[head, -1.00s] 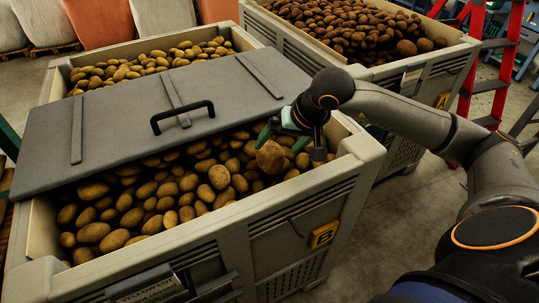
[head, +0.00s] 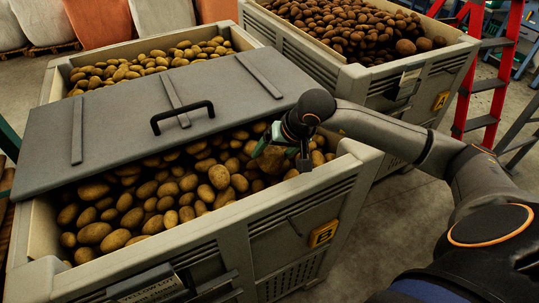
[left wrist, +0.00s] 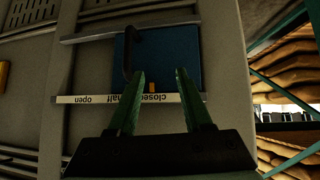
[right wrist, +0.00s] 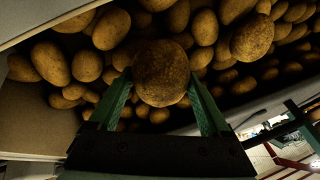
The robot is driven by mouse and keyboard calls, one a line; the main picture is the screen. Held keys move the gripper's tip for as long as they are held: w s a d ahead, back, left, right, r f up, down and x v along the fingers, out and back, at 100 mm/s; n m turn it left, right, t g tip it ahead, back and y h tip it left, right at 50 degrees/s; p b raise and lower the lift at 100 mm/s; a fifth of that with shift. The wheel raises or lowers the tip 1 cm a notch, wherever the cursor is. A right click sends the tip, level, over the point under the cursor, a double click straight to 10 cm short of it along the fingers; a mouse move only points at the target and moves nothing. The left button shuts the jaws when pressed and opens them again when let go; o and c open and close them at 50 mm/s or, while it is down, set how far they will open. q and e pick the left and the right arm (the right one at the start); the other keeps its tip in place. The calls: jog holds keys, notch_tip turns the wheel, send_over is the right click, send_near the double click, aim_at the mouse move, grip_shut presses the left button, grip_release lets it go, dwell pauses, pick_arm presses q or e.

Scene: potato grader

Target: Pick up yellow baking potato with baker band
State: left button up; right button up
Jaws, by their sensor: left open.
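A large, round yellow-brown potato (head: 271,160) lies on the heap in the near bin, close to its right wall. In the right wrist view the potato (right wrist: 161,73) sits between the green fingers of my right gripper (right wrist: 161,78). The fingers are wide apart, one on each side, and no clear grip shows. In the head view my right gripper (head: 281,147) comes down over this potato and partly hides it. No baker band can be made out. My left gripper (left wrist: 160,75) is open and empty, facing a blue panel and a label strip.
The near bin (head: 262,217) has a grey lid (head: 140,110) with a black handle across its middle. Its rim is close to my right gripper. A second bin (head: 425,92) with darker potatoes stands behind. A red ladder (head: 482,85) stands at right. A blue panel (left wrist: 170,62) faces my left gripper.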

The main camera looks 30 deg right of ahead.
jog(key=c, duration=0.9)
jog(key=shift+c, duration=0.3)
jog(key=shift+r, duration=0.15)
